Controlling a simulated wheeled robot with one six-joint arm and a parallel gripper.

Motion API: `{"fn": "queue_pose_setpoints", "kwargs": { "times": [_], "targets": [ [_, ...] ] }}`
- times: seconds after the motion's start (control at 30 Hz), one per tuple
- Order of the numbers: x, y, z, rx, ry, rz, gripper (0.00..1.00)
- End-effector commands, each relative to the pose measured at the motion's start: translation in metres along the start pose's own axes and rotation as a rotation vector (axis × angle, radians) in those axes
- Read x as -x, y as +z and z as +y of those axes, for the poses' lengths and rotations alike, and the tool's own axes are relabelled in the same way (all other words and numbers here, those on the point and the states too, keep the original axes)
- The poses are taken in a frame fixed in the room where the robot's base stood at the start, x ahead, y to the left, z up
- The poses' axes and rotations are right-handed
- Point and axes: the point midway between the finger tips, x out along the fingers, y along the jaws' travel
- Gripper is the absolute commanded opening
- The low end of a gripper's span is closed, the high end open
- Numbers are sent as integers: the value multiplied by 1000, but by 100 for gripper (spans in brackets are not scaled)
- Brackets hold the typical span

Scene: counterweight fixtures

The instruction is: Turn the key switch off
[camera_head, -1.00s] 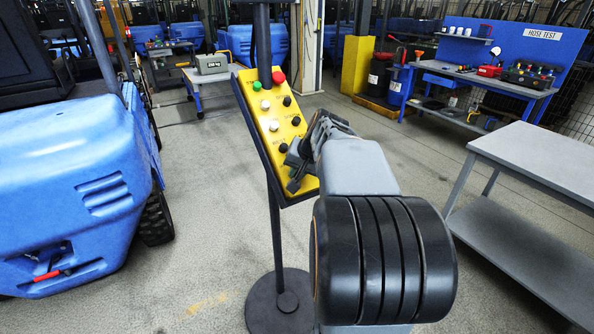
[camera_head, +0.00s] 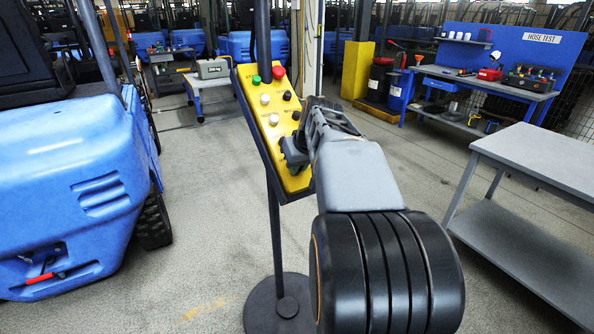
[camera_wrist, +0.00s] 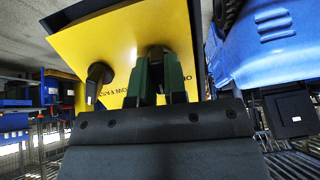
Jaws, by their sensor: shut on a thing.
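A yellow control panel (camera_head: 256,108) on a dark stand slopes in front of me in the head view. It carries a green button (camera_head: 256,80), a red button (camera_head: 279,73) and several white and black knobs. My gripper (camera_head: 289,153) is at the panel's lower part. In the wrist view, the panel face (camera_wrist: 115,50) fills the upper middle, and my gripper's two fingers (camera_wrist: 158,75) are shut on a small dark part, apparently the key switch, mostly hidden between them. A separate black knob (camera_wrist: 97,80) stands to the left of the fingers, apart from them.
A blue vehicle (camera_head: 70,190) stands close on the left. A grey table (camera_head: 540,155) with a lower shelf is on the right. A blue hose test bench (camera_head: 480,85) stands at the back right. The floor around the panel's round base (camera_head: 285,305) is clear.

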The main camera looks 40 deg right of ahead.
Motion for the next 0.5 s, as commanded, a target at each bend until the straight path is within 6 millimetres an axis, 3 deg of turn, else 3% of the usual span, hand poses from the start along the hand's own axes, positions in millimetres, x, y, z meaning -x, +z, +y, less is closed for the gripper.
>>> {"fn": "queue_pose_setpoints", "kwargs": {
  "times": [0.5],
  "targets": [
    [-2,1,-2,472,70,3,0]
  ]
}}
